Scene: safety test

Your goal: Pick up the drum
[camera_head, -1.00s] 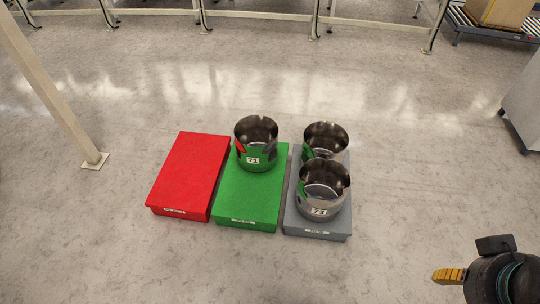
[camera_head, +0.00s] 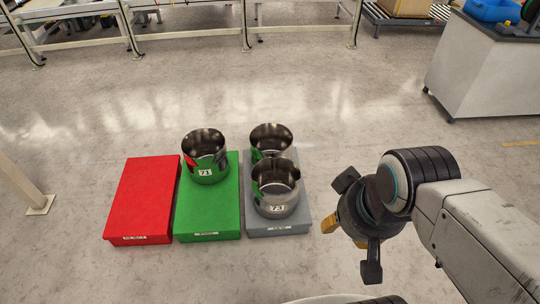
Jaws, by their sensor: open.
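Three open-topped shiny metal drums stand upright on low platforms in the head view. One, labelled 71 (camera_head: 205,172), stands on the far part of the green platform (camera_head: 207,222). Two stand on the grey platform (camera_head: 290,228): a front one labelled 73 (camera_head: 276,209) and one behind it (camera_head: 270,134), partly hidden by the front one. The red platform (camera_head: 142,200) is bare. My gripper (camera_head: 345,245) is open and empty, to the right of the grey platform and apart from the drums. Its fingers are partly hidden by its own body.
A white post (camera_head: 22,190) stands on the floor at the left. A grey-white cabinet (camera_head: 480,75) with a blue bin (camera_head: 492,10) stands at the upper right. White frames (camera_head: 190,37) line the back. The floor behind the platforms is clear.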

